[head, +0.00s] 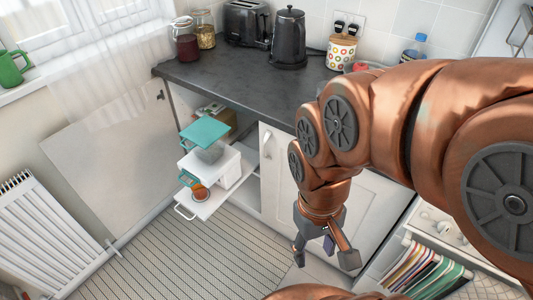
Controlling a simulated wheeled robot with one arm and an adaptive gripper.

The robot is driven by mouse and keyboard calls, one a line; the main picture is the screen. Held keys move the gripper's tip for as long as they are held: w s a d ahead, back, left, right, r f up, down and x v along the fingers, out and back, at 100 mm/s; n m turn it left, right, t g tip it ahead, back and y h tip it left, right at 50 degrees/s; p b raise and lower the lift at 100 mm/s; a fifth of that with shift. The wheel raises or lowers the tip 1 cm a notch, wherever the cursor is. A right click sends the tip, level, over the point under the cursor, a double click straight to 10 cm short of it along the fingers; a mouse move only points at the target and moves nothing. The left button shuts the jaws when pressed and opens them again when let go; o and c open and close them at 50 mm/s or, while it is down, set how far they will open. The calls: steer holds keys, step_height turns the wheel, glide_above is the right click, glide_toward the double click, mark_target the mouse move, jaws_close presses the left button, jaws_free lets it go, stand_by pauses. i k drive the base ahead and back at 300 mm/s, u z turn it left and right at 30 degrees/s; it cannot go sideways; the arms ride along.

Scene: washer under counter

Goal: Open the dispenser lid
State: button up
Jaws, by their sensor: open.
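A small white dispenser (226,167) stands on a pulled-out white shelf in front of an open cabinet. A flat teal lid (205,130) sits at its top, above a clear or greyish section. Whether the lid is closed or raised I cannot tell. A small orange thing (200,191) and a teal piece show at the dispenser's front. My gripper (325,256) points down, open and empty, in front of the closed white cabinet door. It is right of the dispenser and well apart from it.
The shelf (207,207) juts over a patterned rug (190,262). A cabinet door (110,155) stands open at left. On the dark counter (225,75) are jars, a toaster (246,22), a kettle (289,38) and a dotted canister (341,51). A radiator (45,235) and a towel rack (425,268) flank the floor.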

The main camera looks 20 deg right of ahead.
mark_target(205, 132)
steer(key=u, duration=0.5)
steer(key=k, duration=0.55)
steer(key=u, duration=1.35)
steer(key=i, duration=1.05)
steer(key=z, duration=0.15)
